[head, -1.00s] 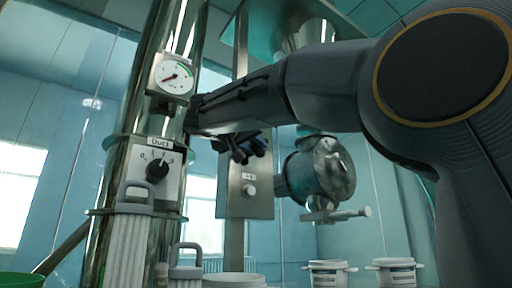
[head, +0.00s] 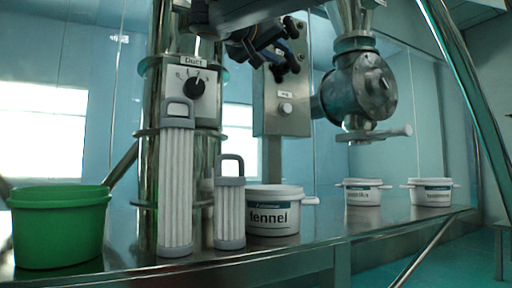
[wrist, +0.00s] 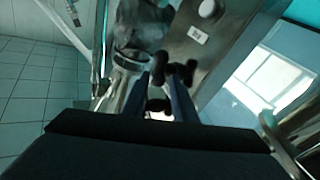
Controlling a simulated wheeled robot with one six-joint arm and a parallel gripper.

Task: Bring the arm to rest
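My gripper (head: 284,48) hangs at the top middle of the head view, in front of the upper part of a steel panel with a round button. The rest of my arm is mostly cut off by the top edge of the head view.
A steel bench (head: 300,256) carries a green tub (head: 60,228), tall (head: 176,190) and short (head: 229,212) white filter cartridges, a fennel tub (head: 273,213) and two smaller white tubs. The duct knob (head: 196,88) and a valve (head: 362,88) stand behind.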

